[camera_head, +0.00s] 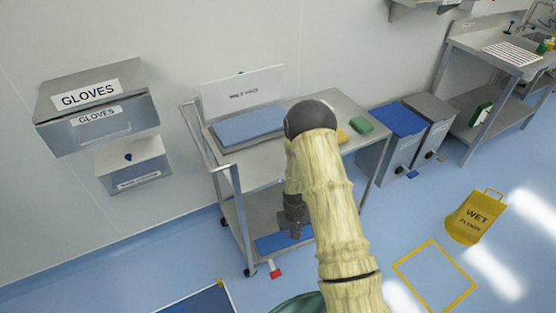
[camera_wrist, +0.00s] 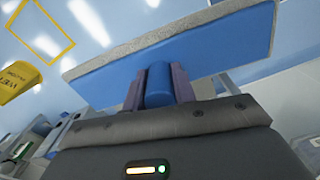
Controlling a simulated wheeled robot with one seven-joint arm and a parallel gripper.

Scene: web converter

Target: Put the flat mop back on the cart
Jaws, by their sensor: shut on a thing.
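The flat mop (camera_head: 275,243) is a blue plate in front of or over the steel cart's lower part; I cannot tell its exact height there. In the wrist view the mop (camera_wrist: 215,48) shows a blue plate with a grey pad along its far edge and a short blue round grip. My gripper (camera_wrist: 158,88) is shut on that grip, one finger on each side. In the head view my gripper (camera_head: 297,228) is above the plate, partly hidden by my arm. The cart (camera_head: 265,165) stands against the wall; my arm hides part of its top and lower shelf.
A blue pad (camera_head: 248,126) lies on the cart's top, with a sign (camera_head: 243,92) behind it. A green sponge (camera_head: 361,125) and a yellow one (camera_head: 342,136) lie to the right. Bins (camera_head: 393,140) stand right of the cart. A yellow wet-floor sign (camera_head: 475,216) stands on open floor.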

